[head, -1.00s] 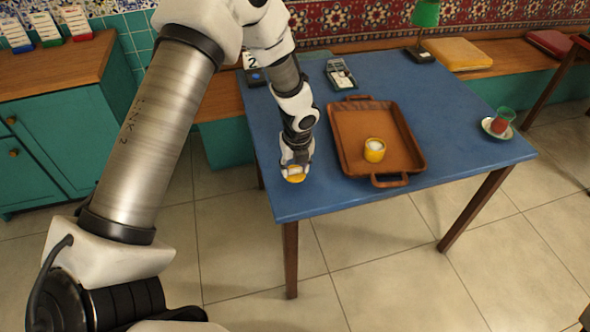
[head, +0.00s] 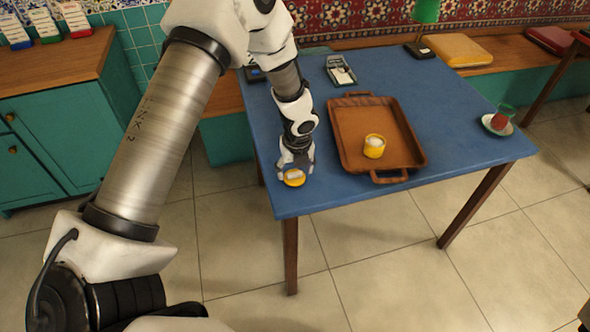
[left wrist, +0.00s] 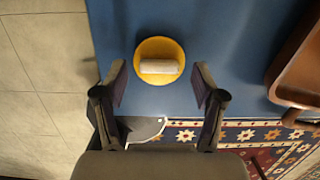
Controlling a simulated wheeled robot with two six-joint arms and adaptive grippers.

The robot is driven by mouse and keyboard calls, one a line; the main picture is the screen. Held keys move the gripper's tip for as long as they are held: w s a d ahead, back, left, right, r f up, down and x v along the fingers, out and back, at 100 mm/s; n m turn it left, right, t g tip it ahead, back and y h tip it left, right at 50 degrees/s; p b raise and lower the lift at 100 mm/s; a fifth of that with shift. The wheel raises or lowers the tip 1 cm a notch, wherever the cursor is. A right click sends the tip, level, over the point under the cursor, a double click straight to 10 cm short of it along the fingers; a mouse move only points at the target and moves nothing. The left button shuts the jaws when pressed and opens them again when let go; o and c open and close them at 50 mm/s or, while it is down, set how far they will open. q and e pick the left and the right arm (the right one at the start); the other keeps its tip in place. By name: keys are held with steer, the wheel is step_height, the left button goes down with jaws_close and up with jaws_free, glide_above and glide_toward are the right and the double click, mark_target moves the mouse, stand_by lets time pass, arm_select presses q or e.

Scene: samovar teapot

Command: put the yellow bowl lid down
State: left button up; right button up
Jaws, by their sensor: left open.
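The yellow lid (head: 294,178) with a pale bar handle lies on the blue table near its front left edge. In the left wrist view the lid (left wrist: 160,48) shows whole, flat on the table top. My left gripper (head: 296,168) is just above and behind the lid. In the left wrist view my left gripper (left wrist: 158,85) has its fingers spread wide, with the lid beyond the fingertips and nothing between them. The yellow bowl (head: 374,147) stands in the brown tray, open at the top with pale contents. My right gripper is not in view.
The brown tray (head: 346,151) lies right of my left gripper. A saucer with a red tea glass (head: 501,118) stands at the table's right end. A card terminal (head: 341,71) and a green lamp (head: 423,28) are farther back. The blue table (head: 450,160) is clear at front right.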

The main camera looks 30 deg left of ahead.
mark_target(297, 183)
arm_select(q)
step_height(297, 183, up, 11)
steer(key=s+d+p, duration=0.1)
steer(key=shift+d+r, duration=0.15)
steer(key=shift+r, duration=0.05)
steer(key=shift+s, duration=0.1)
